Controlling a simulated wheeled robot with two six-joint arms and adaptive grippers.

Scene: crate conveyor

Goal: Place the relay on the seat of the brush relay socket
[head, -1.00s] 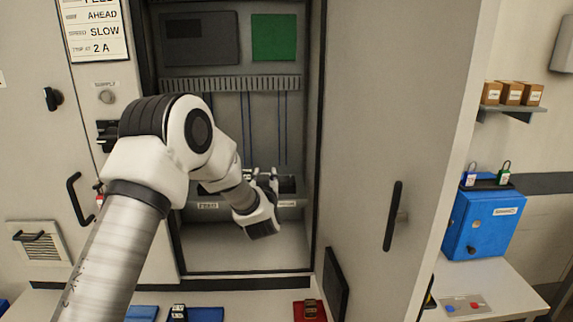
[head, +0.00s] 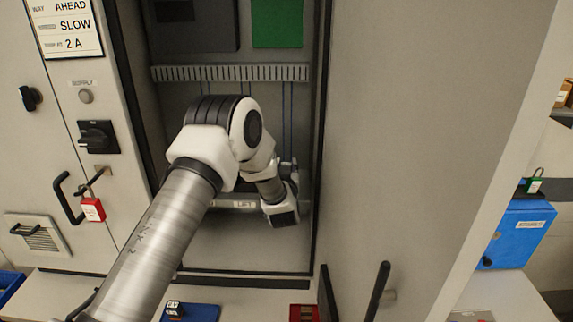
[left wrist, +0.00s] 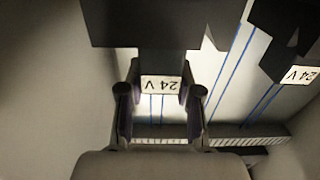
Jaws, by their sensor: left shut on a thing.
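My left gripper (head: 288,168) is inside the open cabinet, low and near its right side wall. In the left wrist view its two fingers (left wrist: 160,92) are shut on a dark relay with a white 24 V label (left wrist: 160,84). In that view the relay's upper part meets a wide dark block (left wrist: 150,22); I cannot tell whether they touch or only overlap. The socket rail carries a LIFT label (head: 243,204) left of my gripper. My gripper and wrist hide the rail's right end, and I cannot read a brush label. My right gripper is not in view.
Another dark block with a 24 V label (left wrist: 303,75) is at the right in the wrist view. A slotted duct (head: 230,73) crosses the cabinet above my arm. The open door (head: 430,140) stands at the right. Blue (head: 203,313) and red (head: 303,312) trays lie below.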

